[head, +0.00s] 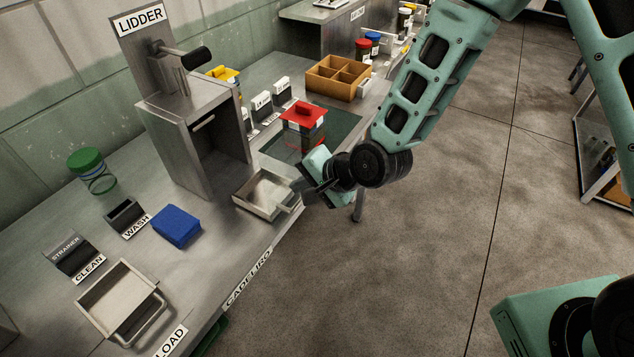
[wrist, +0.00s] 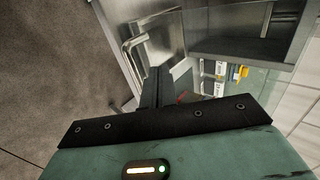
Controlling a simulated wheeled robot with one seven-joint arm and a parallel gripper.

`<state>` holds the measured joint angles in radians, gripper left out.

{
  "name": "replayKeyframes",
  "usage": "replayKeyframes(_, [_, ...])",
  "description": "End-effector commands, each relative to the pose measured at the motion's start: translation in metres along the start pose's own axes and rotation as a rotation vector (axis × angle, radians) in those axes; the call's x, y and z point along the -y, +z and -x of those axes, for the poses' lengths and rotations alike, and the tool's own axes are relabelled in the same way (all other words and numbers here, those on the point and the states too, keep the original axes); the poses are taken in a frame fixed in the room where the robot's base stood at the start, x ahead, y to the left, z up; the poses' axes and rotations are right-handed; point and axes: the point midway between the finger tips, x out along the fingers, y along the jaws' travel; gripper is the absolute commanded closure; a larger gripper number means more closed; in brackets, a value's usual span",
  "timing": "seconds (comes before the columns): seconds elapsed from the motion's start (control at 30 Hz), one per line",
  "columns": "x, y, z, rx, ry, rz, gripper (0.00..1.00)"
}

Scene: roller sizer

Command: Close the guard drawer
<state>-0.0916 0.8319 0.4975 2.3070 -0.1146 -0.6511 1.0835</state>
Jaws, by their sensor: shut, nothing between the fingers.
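The guard drawer (head: 262,207) is a shallow metal tray standing out from the foot of the grey LIDDER machine (head: 177,150), so it is open. It looks empty. In the wrist view the drawer (wrist: 168,40) shows past the fingertips, with its bar handle (wrist: 128,48) on its left side. My gripper (head: 307,191) is shut and empty, beside the drawer's front right end, close to the handle. The wrist view shows the fingers (wrist: 157,75) together near the drawer's front. I cannot tell whether they touch it.
A wooden divided box (head: 338,80) is farther back. Open floor lies right of the bench.

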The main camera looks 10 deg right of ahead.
Motion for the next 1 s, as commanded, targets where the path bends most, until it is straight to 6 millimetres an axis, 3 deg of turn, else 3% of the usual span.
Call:
replayKeyframes(0.67, [0.013,0.000,-0.016,0.000,-0.001,0.000,1.00])
replayKeyframes(1.0, [0.066,0.001,-0.076,0.000,-0.006,0.000,1.00])
